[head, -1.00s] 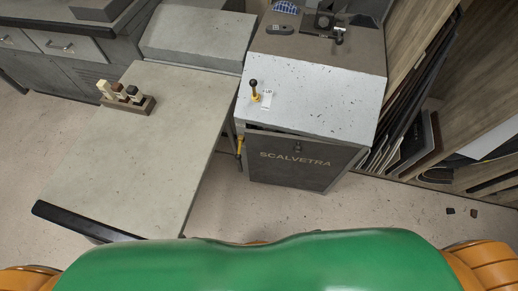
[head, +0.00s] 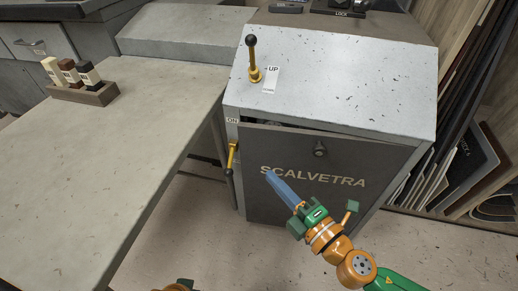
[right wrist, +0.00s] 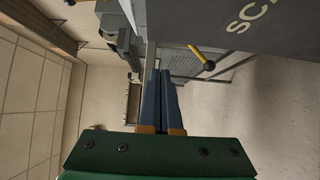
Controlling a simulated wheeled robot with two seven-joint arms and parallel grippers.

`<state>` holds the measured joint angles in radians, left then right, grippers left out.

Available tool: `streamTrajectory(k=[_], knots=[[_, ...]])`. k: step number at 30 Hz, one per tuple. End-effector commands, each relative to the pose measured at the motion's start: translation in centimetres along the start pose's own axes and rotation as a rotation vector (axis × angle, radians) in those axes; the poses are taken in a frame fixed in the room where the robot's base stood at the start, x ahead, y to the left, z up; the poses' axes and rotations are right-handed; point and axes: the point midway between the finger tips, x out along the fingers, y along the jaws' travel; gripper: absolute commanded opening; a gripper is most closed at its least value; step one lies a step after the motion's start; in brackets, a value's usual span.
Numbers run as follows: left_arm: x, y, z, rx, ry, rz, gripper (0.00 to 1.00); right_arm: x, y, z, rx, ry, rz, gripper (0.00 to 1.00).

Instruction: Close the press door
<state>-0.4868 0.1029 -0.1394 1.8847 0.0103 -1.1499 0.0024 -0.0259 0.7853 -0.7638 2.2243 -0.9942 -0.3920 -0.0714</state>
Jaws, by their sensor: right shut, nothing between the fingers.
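The press door (head: 380,160) is the dark grey panel lettered SCALVETRA on the front of the light grey press cabinet (head: 340,80). A dark gap shows along its top edge, so it looks slightly ajar. In the right wrist view the door (right wrist: 185,22) fills the upper right. My right gripper (head: 268,174) is shut and empty, its blue fingers in front of the door's left half. Whether they touch it I cannot tell. The fingers (right wrist: 160,73) lie together in the wrist view.
A yellow lever (head: 232,157) sits by the door's left edge under an ON label. A black-knobbed lever (head: 253,60) marked UP stands on the press top. A table (head: 110,150) with a small wooden rack (head: 88,94) is at left. Panels (head: 465,165) lean at right. Floor in front is clear.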

Motion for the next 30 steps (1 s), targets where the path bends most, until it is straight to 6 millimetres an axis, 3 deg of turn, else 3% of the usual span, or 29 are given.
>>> streamTrajectory(k=[11, 12, 19, 30], knots=[[1.2, 0.0, 0.8, 0.002, -0.009, -0.001, 0.00, 8.3, 0.2, 0.1, 0.000, -0.004, 0.003, 0.00], [1.0, 0.0, 0.5, 0.001, -0.003, -0.001, 0.00, 8.8, -0.1, 0.8, -0.003, -0.005, 0.001, 0.00], [-0.3, 0.0, -0.3, -0.001, 0.006, 0.001, 0.00, 10.5, -0.1, 2.8, 0.003, -0.006, -0.002, 0.00], [-0.7, 0.0, -0.4, -0.001, 0.006, 0.001, 0.00, 10.8, 0.0, 3.0, 0.004, -0.006, -0.002, 0.00]])
